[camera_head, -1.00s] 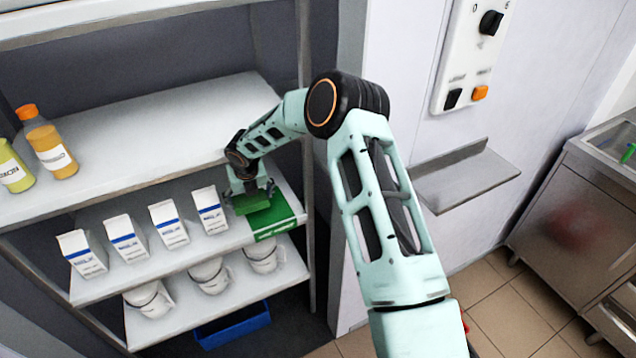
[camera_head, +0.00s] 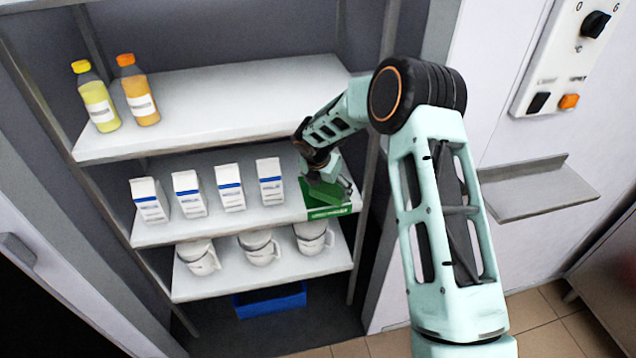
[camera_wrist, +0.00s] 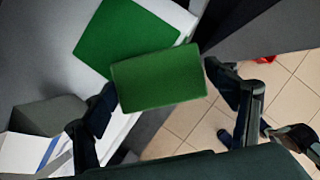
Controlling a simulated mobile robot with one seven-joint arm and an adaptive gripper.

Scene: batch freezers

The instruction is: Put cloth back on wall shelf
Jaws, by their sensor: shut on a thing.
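A folded green cloth (camera_wrist: 158,77) is between the fingers of my gripper (camera_wrist: 163,92) in the wrist view. My gripper is shut on it. In the head view my gripper (camera_head: 328,186) is at the right end of the rack's middle shelf, with the cloth (camera_head: 322,197) small and partly hidden under it. A flat green area (camera_wrist: 112,38) lies on the shelf below the cloth in the wrist view. Its green front edge (camera_head: 330,213) shows in the head view. A small metal wall shelf (camera_head: 540,190) at the right is empty.
White cartons (camera_head: 229,188) stand left of my gripper on the middle shelf (camera_head: 160,235). Bottles (camera_head: 140,95) stand on the shelf above, and white jugs (camera_head: 260,248) below. A blue bin (camera_head: 270,300) is on the floor. A control panel (camera_head: 560,60) is above the wall shelf.

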